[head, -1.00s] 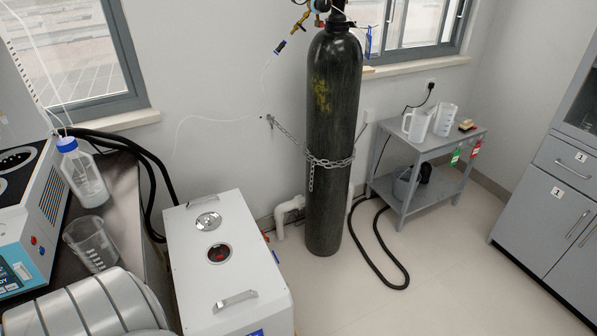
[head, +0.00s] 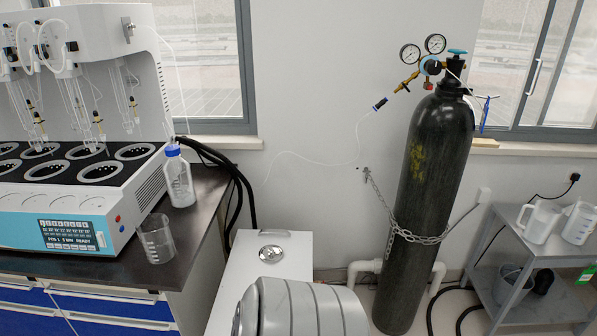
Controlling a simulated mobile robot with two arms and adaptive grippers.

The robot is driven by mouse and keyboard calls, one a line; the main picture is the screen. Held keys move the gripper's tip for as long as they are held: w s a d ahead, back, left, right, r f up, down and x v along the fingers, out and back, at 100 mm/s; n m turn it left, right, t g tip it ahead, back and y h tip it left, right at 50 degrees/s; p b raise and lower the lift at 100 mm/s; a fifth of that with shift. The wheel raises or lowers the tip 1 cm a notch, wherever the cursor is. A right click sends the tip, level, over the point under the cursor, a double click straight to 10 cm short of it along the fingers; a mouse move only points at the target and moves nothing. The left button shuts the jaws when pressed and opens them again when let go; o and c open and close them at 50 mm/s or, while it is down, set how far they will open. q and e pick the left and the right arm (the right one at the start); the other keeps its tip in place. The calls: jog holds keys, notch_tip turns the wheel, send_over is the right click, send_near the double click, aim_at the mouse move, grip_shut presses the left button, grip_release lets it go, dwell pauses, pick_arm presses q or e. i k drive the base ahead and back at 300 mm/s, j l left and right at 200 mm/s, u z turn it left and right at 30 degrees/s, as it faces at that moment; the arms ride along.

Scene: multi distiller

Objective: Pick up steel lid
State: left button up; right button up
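The steel lid (head: 271,254) is a small round metal disc with a knob. It lies on top of the white box (head: 245,285) at the lower middle of the head view. The front part of the box top is hidden behind a grey ribbed part of my own arm. Neither of my grippers is in view, so nothing shows of what they hold.
A dark bench on the left bears the distiller (head: 70,190), a blue-capped bottle (head: 179,178) and a beaker (head: 156,238). A tall chained gas cylinder (head: 425,200) stands right of the box. A grey cart (head: 540,258) with jugs is far right.

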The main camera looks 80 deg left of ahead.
aim_at(270, 252)
jog(key=i+u, duration=0.9)
jog(key=u, duration=0.3)
jog(key=i+u, duration=0.1)
jog(key=u, duration=0.75)
jog(key=i+l+u, duration=0.1)
jog(key=u, duration=0.3)
jog(key=i+l+u, duration=0.1)
jog(key=u, duration=0.3)
jog(key=i+l+u, duration=0.1)
jog(key=u, duration=0.3)
jog(key=i+l+u, duration=0.15)
jog(key=u, duration=0.25)
jog(key=i+l+u, duration=0.15)
jog(key=u, duration=0.3)
jog(key=l+u, duration=0.25)
jog(key=u, duration=0.15)
jog(key=i+l+u, duration=0.1)
jog(key=l+u, duration=0.15)
jog(key=u, duration=0.15)
